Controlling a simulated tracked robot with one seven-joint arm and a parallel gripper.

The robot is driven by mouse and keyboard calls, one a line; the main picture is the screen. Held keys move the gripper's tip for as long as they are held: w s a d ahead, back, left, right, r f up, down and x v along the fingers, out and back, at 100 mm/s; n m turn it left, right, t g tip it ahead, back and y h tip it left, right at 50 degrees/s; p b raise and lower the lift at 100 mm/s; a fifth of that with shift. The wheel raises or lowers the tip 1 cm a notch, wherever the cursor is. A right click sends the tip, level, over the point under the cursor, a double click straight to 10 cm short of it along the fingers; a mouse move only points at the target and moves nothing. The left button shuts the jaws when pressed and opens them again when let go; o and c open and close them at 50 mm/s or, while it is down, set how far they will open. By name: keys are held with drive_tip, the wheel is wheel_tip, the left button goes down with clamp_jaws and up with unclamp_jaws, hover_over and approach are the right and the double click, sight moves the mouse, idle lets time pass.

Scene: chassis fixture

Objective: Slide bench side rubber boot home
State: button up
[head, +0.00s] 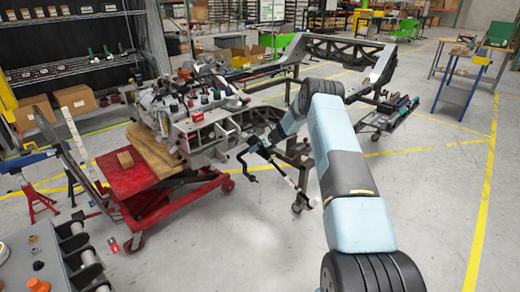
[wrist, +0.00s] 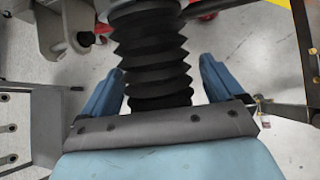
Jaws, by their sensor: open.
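A black ribbed rubber boot (wrist: 150,48) fills the top middle of the wrist view. It lies between the two blue fingers of my gripper (wrist: 164,72), which are spread, with a visible gap on each side of the boot. The boot's near end is hidden behind the grey edge of my gripper body. The far end runs out of the top of the picture. In the head view my arm reaches to the chassis fixture (head: 200,135), and my gripper and the boot cannot be made out clearly there.
Grey metal brackets (wrist: 62,28) stand left of the boot, and a dark bar (wrist: 303,40) is at right. A red lift cart (head: 150,190) stands under the chassis. A bench (head: 70,262) with small parts is at lower left. The floor right of my arm is clear.

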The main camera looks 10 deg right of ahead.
drive_tip(key=shift+s+d+r, duration=0.15)
drive_tip(key=shift+r, duration=0.15)
drive_tip(key=v, duration=1.2)
drive_tip(key=shift+s+d+r, duration=0.25)
